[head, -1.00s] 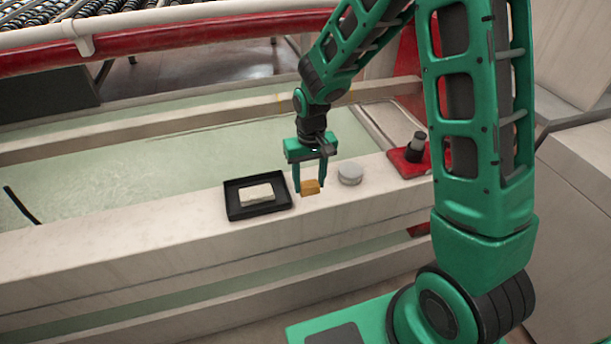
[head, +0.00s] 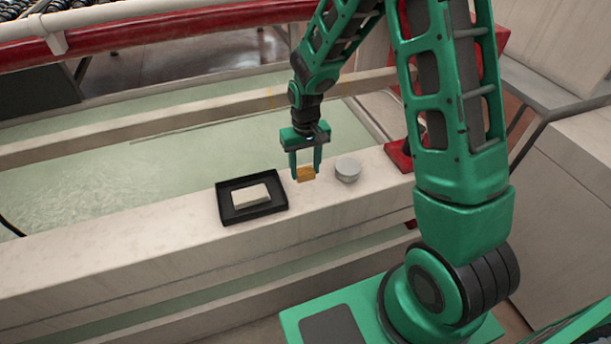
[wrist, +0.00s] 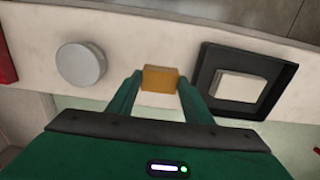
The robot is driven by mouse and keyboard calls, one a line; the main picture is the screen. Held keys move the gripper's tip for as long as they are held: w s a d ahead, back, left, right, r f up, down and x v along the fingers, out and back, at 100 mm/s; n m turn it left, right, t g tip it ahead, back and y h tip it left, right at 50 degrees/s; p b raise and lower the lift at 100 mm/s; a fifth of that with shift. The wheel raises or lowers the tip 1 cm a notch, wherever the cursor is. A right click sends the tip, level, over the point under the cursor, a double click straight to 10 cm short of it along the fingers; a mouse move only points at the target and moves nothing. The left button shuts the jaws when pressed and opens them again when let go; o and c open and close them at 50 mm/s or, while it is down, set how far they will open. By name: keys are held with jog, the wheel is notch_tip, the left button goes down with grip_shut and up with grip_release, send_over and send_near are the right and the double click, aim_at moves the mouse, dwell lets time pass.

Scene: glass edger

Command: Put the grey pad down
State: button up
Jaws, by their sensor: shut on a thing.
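My gripper (head: 305,176) is shut on a small orange-brown block (head: 305,173). In the wrist view the block (wrist: 160,78) sits between the two fingertips (wrist: 160,88), over the pale ledge. It looks slightly raised, but I cannot tell for sure whether it clears the surface. No grey pad shows in my fingers. A round light-grey piece (head: 347,168) stands on the ledge right of the gripper; it is at the left in the wrist view (wrist: 81,65). A pale, off-white rectangular block (head: 251,196) lies in a black tray left of the gripper.
The black tray (head: 226,213) rests on the long pale ledge (head: 130,256), close to my gripper. A red piece (head: 399,157) stands farther right on the ledge. Greenish glass (head: 90,172) lies behind. The ledge is bare left of the tray.

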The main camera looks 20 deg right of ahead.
aim_at(307, 175)
jog(key=shift+w+d+f, duration=0.4)
jog(key=shift+w+d, duration=0.05)
jog(key=shift+d, duration=0.05)
jog(key=shift+f, duration=1.95)
jog(key=o, duration=0.9)
jog(key=shift+f, duration=0.1)
jog(key=shift+o, duration=0.2)
